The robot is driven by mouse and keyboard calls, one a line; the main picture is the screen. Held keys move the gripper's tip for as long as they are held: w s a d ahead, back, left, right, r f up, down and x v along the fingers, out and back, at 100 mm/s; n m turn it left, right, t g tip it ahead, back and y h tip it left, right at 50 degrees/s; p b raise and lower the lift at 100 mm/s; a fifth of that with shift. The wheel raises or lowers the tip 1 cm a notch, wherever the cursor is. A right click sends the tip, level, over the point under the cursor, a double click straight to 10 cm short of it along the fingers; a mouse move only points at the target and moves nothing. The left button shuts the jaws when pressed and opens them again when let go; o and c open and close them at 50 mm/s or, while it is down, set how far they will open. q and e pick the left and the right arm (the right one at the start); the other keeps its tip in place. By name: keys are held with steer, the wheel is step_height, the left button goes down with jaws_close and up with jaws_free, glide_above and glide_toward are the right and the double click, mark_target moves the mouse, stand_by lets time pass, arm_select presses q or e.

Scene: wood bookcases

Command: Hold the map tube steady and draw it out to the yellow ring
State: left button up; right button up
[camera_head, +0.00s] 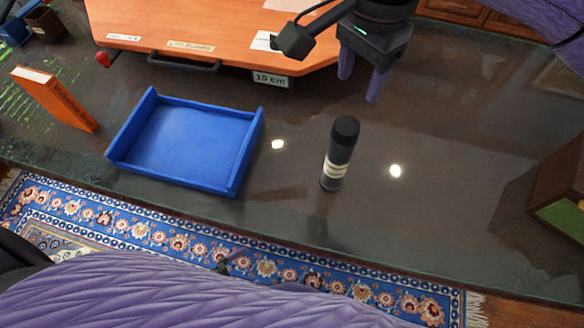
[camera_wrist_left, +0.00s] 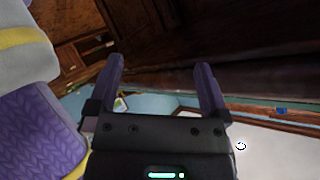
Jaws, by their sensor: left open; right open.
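The map tube (camera_head: 338,155) stands on the dark glossy table in the head view, with a black cap, a grey body and pale cream bands low down. No clearly yellow ring shows on it. My right gripper (camera_head: 360,86) is open and empty behind the tube, its two purple fingers pointing down and apart from it. My left gripper (camera_wrist_left: 159,64) shows in the left wrist view with its purple fingers spread and nothing between them. I cannot make it out in the head view.
An empty blue tray (camera_head: 190,146) lies left of the tube. An orange book (camera_head: 56,99) stands further left. A brown box (camera_head: 562,190) is at the right edge. Table around the tube is clear.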

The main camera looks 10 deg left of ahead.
mark_target(329, 158)
arm_select(q)
steer(key=s+d+r+m+t+h, duration=0.1)
steer(key=d+r+m+t+h, duration=0.15)
steer(key=r+h, duration=0.45)
steer(key=w+d+r+n, duration=0.3)
steer(key=w+d+r, duration=0.4)
steer(key=d+r, duration=0.35)
steer(key=w+a+r+n+y, duration=0.2)
steer(key=w+a+n, duration=0.35)
steer(key=w, duration=0.35)
steer(key=shift+m+t, duration=0.3)
steer(key=shift+t, duration=0.05)
steer(key=x, duration=0.9)
steer(key=shift+w+f, duration=0.1)
steer(key=shift+f, duration=0.1)
